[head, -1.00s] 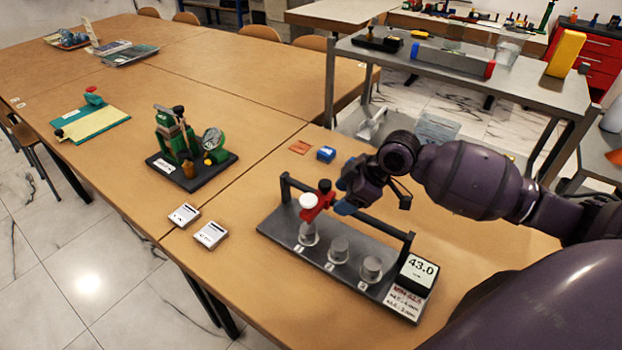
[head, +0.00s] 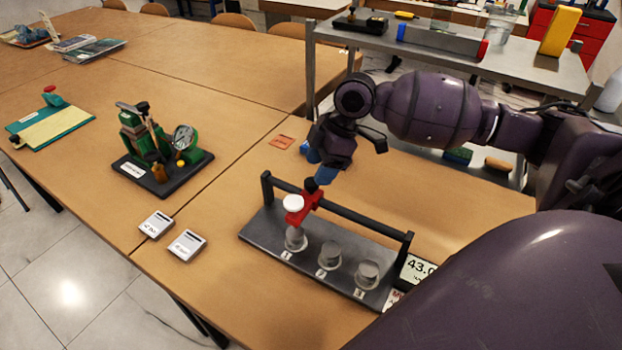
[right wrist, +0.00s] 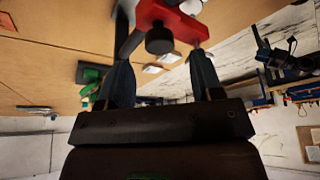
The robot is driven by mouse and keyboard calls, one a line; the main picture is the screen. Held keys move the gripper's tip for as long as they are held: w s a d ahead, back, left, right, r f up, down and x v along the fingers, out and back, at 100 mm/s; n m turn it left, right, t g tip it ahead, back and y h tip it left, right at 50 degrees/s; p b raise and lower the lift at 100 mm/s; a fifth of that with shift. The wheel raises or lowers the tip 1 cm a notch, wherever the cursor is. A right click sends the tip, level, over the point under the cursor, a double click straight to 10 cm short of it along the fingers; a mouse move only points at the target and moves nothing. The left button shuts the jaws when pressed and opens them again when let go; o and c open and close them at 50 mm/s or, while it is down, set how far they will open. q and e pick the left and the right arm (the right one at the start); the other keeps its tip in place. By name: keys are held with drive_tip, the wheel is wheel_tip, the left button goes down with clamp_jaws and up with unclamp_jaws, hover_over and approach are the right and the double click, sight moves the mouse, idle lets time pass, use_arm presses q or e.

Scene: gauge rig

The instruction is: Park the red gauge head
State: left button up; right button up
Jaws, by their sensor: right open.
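The red gauge head (head: 303,206) sits on the dark rail of the gauge rig (head: 262,228), at its left end, above the metal puck at mark 1 (head: 296,238). It has a white disc (head: 293,202) and a black knob (head: 311,186). My right gripper (head: 322,176) is open, with its blue fingers just behind and above the knob; contact cannot be told here. In the right wrist view, the red gauge head (right wrist: 172,14) and its black knob (right wrist: 159,40) show beyond the open, empty fingers (right wrist: 162,72). My left gripper is not in view.
Two more metal pucks (head: 330,255) (head: 367,274) stand on the rig base. A display (head: 418,268) at its right end is partly hidden by my body.

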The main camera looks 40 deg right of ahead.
drive_tip(key=shift+b+x, duration=0.3)
drive_tip(key=shift+x, duration=1.7)
